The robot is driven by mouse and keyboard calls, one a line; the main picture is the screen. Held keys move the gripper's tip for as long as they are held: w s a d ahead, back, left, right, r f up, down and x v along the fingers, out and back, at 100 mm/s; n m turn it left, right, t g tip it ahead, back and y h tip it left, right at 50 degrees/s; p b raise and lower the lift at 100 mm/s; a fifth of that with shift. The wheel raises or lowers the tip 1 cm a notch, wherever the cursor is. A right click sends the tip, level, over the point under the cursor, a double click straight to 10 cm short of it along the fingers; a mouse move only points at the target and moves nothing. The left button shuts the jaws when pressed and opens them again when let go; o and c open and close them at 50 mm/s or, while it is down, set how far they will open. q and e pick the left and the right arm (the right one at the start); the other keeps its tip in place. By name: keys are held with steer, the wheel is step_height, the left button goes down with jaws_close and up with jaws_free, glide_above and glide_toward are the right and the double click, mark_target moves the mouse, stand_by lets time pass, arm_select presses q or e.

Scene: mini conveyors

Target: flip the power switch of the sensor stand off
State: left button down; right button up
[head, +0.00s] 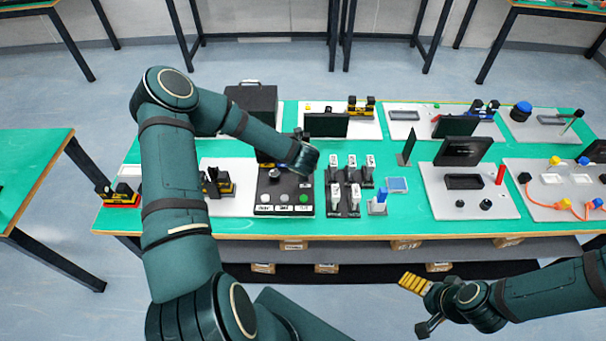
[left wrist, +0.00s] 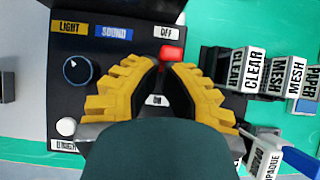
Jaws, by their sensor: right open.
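The sensor stand is a black panel (head: 261,197) near the left part of the table, with a knob, buttons and labels. In the left wrist view its panel (left wrist: 105,52) shows a blue dial, LIGHT and SOUND labels, and a red power switch (left wrist: 172,53) between the OFF label and the ON label. The red part is at the OFF end. My left gripper (left wrist: 163,70) has its yellow fingertips close by the switch, with a narrow gap between them; contact is unclear. In the head view my left arm hides this gripper and the switch. My right gripper (head: 418,306) is open and empty, in front of the table.
Several labelled blocks (head: 352,194) stand in a rack right of the stand, close to my left gripper; they show in the left wrist view too. A blue-tipped part (head: 378,201) stands beside them. A grey board (head: 436,197) with a screen lies further right.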

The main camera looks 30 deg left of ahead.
arm_select(q)
steer(key=shift+w+a, duration=0.4)
steer(key=shift+w, duration=0.2)
arm_select(e)
steer(key=shift+f, duration=0.15)
arm_select(q)
steer(key=shift+r, duration=0.2)
steer(key=shift+r+p, duration=0.3)
steer(key=shift+r, duration=0.35)
arm_select(e)
steer(key=shift+r, duration=0.55)
